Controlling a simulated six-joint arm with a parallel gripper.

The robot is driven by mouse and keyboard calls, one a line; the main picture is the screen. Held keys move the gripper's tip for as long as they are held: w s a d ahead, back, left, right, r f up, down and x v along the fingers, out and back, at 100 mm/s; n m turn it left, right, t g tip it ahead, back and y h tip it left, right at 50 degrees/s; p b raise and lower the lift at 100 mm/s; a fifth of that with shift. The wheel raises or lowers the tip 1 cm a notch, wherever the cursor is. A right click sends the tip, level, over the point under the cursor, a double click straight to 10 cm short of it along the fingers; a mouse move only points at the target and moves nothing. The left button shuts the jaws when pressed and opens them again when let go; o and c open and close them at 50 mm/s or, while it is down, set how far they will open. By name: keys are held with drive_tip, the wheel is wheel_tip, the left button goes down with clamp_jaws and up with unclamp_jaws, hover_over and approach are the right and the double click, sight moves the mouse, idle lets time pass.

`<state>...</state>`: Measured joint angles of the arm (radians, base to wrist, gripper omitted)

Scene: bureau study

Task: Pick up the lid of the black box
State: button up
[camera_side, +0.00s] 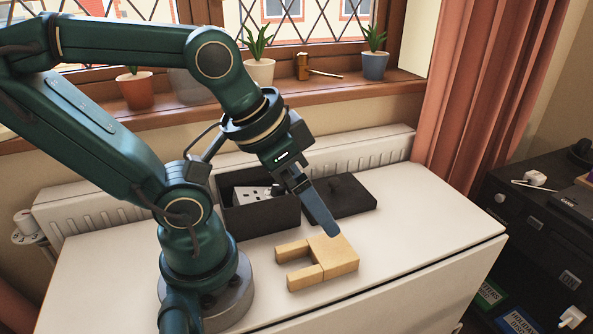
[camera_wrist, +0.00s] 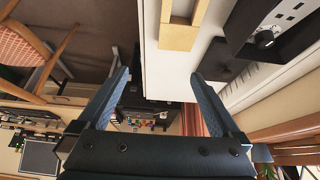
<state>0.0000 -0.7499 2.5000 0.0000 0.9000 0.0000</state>
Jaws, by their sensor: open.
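The black lid (camera_side: 352,200), flat with a small knob on top, lies on the white table just right of the open black box (camera_side: 262,218). In the wrist view the lid (camera_wrist: 221,62) is a dark shape right of my gripper's fingertips, near the box (camera_wrist: 240,22). My gripper (camera_side: 333,232) is open and empty, tilted downward. In the side view its blue finger crosses in front of the lid's left part, and its tip appears above the wooden block. Both fingers show spread apart in the wrist view (camera_wrist: 160,76). I see no contact with the lid.
A U-shaped wooden block (camera_side: 335,256) lies in front of the lid. A grey piece with holes (camera_side: 250,195) sits in the box. The white table (camera_side: 420,228) is clear to the right. A radiator (camera_side: 375,150) and a sill with potted plants stand behind.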

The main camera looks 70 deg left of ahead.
idle(0.3)
drive_tip(key=c, duration=0.5)
drive_tip(key=shift+o, duration=0.2)
